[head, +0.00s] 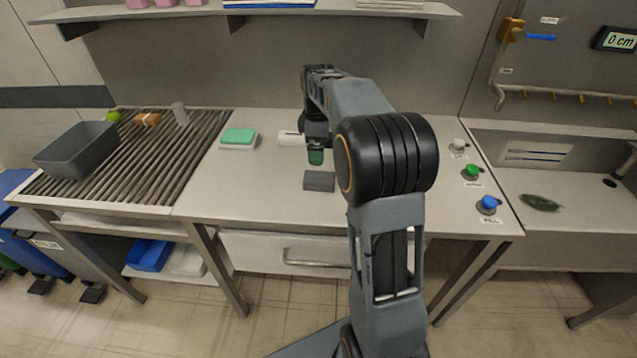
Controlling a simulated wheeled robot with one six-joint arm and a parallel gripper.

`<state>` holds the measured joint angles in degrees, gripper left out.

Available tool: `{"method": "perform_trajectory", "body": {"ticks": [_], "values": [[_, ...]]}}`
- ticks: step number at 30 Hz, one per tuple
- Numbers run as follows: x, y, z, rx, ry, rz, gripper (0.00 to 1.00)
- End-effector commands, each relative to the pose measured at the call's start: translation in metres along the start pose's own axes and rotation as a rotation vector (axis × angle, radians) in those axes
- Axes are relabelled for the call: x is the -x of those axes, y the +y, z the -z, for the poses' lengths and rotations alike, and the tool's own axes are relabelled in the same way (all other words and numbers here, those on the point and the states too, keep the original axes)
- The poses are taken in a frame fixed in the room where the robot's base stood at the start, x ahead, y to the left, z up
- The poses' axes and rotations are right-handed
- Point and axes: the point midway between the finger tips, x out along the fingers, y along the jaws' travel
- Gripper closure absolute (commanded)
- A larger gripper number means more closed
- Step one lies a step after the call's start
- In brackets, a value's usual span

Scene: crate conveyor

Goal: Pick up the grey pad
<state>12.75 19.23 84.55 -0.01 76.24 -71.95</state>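The grey pad (319,181) is a small dark grey block lying flat on the middle table, just left of my arm. My gripper (317,146) is behind the pad in the picture, small and partly hidden by my own arm. A small dark green thing (316,158) shows right below the gripper. I cannot tell whether the gripper holds it or only hangs over it. The fingers are too small to read as open or shut.
A green-topped white block (238,138) and a white item (290,138) lie on the table. A roller conveyor with a grey crate (77,150) is at left. White, green and blue knobs (487,204) line the right side. A shelf (250,12) hangs above.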

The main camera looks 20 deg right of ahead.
Motion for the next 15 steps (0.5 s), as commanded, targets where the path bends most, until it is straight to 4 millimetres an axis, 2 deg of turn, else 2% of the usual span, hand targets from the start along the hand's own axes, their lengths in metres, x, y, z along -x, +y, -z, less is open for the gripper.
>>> {"method": "perform_trajectory", "body": {"ticks": [1,6,10,15], "values": [[-0.012,0.000,0.000,0.003,-0.001,0.004,0.04],[-0.041,-0.001,0.001,0.005,-0.001,0.003,0.04],[-0.057,0.000,0.001,0.005,-0.001,0.002,0.04],[-0.066,0.000,0.001,0.005,0.000,0.000,0.04]]}}
